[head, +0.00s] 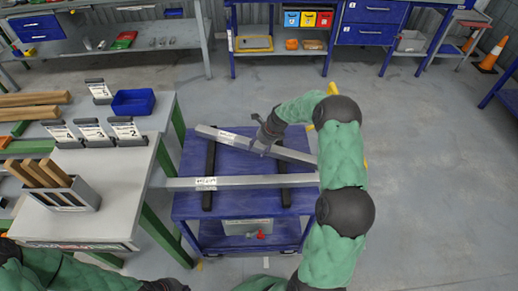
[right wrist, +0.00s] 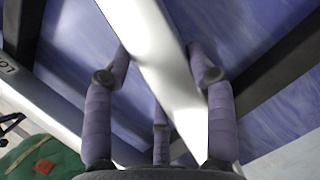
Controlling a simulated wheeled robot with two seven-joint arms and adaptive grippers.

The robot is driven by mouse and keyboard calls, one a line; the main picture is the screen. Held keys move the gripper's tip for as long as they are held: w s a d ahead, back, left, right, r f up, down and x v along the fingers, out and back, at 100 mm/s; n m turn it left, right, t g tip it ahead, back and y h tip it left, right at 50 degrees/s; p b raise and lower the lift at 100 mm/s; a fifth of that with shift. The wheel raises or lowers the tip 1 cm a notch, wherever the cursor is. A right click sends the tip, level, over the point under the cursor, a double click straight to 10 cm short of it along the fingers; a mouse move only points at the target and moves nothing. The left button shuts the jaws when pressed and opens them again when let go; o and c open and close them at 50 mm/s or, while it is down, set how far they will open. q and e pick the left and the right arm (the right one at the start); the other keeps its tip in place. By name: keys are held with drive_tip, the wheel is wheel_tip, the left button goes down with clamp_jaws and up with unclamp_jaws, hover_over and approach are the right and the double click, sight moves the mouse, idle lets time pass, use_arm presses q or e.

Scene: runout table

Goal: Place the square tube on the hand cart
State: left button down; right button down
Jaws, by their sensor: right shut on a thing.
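The blue hand cart (head: 187,203) stands beside the grey-topped table, with two black bars across its top. My right gripper (head: 262,146) is shut on a grey square tube (head: 225,135), which lies slanted over the cart top, its left end farther back. In the right wrist view the fingers sit on both sides of this tube (right wrist: 155,50). I cannot tell whether it touches the bars. A second square tube (head: 245,181) with a label lies straight across the cart nearer me; its left end reaches to the table edge.
The table (head: 120,205) at left carries wooden bars in a grey holder (head: 60,195), label stands and a blue bin (head: 133,102). A blue workbench (head: 232,45) and shelves stand at the back. Floor right of the cart is clear, with orange cones (head: 492,55) far off.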

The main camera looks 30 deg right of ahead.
drive_tip(key=shift+d+r, duration=0.1)
drive_tip(key=shift+r, duration=0.1)
drive_tip(key=shift+f, duration=0.15)
drive_tip(key=shift+c, duration=2.1)
unclamp_jaws()
drive_tip(key=shift+f, duration=0.1)
drive_tip(key=p+v, duration=0.3)
drive_tip(key=v, duration=0.9)
drive_tip(key=shift+p, duration=0.4)
